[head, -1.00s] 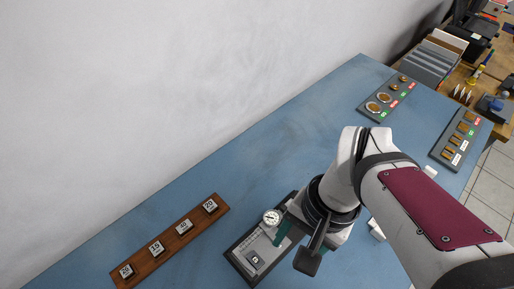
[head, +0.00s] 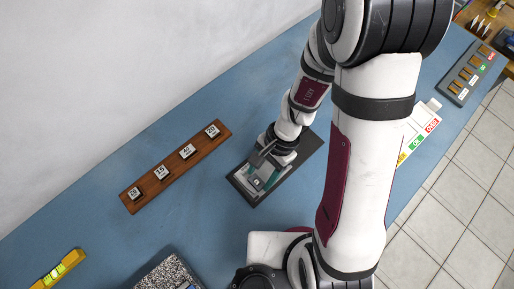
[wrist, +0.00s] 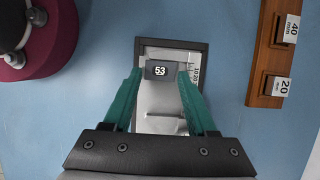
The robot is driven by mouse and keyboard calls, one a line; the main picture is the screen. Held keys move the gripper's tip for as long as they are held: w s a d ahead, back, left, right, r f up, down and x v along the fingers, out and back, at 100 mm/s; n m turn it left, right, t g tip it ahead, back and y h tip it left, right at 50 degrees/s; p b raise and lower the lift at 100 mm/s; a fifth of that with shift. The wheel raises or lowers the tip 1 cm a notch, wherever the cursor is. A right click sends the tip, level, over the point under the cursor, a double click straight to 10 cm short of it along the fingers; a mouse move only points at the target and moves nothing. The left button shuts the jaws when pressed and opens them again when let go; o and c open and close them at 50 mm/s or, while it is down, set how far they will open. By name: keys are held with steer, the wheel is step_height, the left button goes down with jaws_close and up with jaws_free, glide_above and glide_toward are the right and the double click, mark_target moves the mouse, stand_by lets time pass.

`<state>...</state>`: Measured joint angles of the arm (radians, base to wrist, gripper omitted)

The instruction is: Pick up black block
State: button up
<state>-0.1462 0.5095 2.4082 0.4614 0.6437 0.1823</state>
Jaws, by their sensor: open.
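The black block (wrist: 158,70) is a small dark block with a white label that reads 53. It sits near the end of a grey metal fixture on a dark base (wrist: 203,47). In the head view the block (head: 258,182) is small, at the near left end of that dark base (head: 240,182). My gripper (wrist: 161,74) has teal fingers, spread apart, with one tip on each side of the block. Whether the tips touch it I cannot tell. In the head view my gripper (head: 262,177) is over the fixture and partly hides it.
A wooden rack (head: 173,170) with several numbered blocks lies left of the fixture. A yellow level (head: 59,268) and a speckled slab (head: 166,274) are at the lower left. A grey panel (head: 467,73) lies at the upper right. Blue table is bare around the fixture.

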steer(key=shift+s+a+f, duration=0.1)
steer(key=shift+s+f, duration=0.05)
steer(key=shift+f, duration=0.35)
jaws_close()
steer(key=shift+r, duration=0.15)
